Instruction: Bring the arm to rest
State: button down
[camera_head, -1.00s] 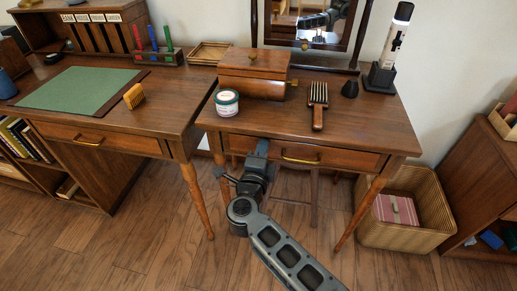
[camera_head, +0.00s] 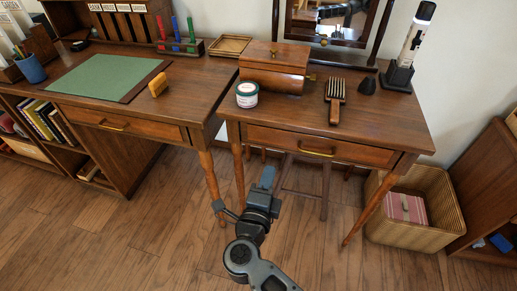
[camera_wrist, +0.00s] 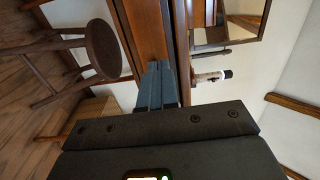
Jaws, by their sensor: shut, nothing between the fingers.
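My gripper (camera_head: 266,178) is in front of the small wooden dressing table (camera_head: 385,128), below its drawer front and apart from it in the head view. The fingers are together with nothing between them. In the wrist view my gripper (camera_wrist: 160,82) points toward the brown wood of the table, with its shut fingers at the middle of the picture. My arm reaches in from the bottom of the head view, bent at the wrist.
The table carries a wooden box (camera_head: 275,68), a jar (camera_head: 247,95), a brush (camera_head: 335,98) and a flashlight (camera_head: 408,50). A desk (camera_head: 175,105) stands left, a wicker basket (camera_head: 425,225) right. A round stool (camera_wrist: 102,48) shows in the wrist view. Floor in front is open.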

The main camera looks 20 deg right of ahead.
jog(key=s+d+r+n+y+p, duration=0.1)
jog(key=s+r+n, duration=0.5)
jog(key=s, duration=0.7)
jog(key=s+d+r+n+y+p, duration=0.1)
jog(key=s+r+n+y+p, duration=0.2)
jog(key=s+r+n+y, duration=0.3)
jog(key=s+d+r+n+y+p, duration=0.1)
jog(key=s+r+n+y+p, duration=0.2)
jog(key=s+r+n, duration=0.5)
jog(key=s+n, duration=0.5)
jog(key=s, duration=0.6)
jog(key=shift+s+d+y, duration=0.3)
jog(key=shift+d, duration=0.1)
jog(key=shift+d, duration=0.1)
